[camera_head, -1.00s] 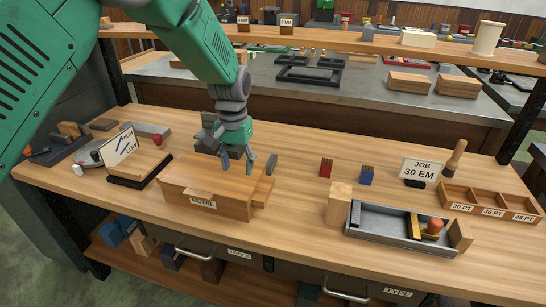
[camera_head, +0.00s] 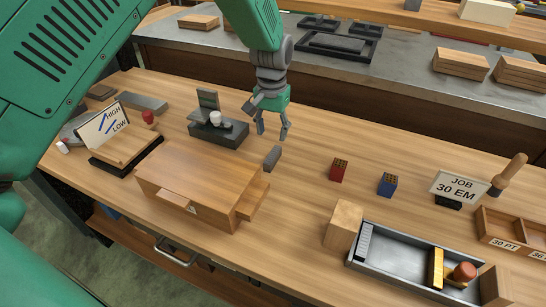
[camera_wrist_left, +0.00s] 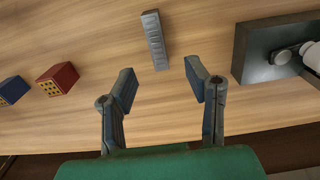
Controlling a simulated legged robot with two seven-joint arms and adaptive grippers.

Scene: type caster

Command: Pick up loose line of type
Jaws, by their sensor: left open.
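The loose line of type (camera_head: 272,158) is a small grey bar lying on the wooden bench, just beyond the right end of a wooden box. It also shows in the left wrist view (camera_wrist_left: 154,38), ahead of the fingers and roughly in line with the gap between them. My left gripper (camera_head: 272,132) is open and empty, pointing down above the bench behind the bar, and apart from it. Its two spread fingers also show in the left wrist view (camera_wrist_left: 161,82). My right gripper is in neither view.
The wooden box (camera_head: 200,180) stands close to the bar. A dark metal device (camera_head: 215,130) is left of my gripper. Red (camera_head: 339,170) and blue (camera_head: 387,184) blocks stand to the right. A metal tray (camera_head: 400,254) with a wooden block (camera_head: 343,225) lies at front right.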

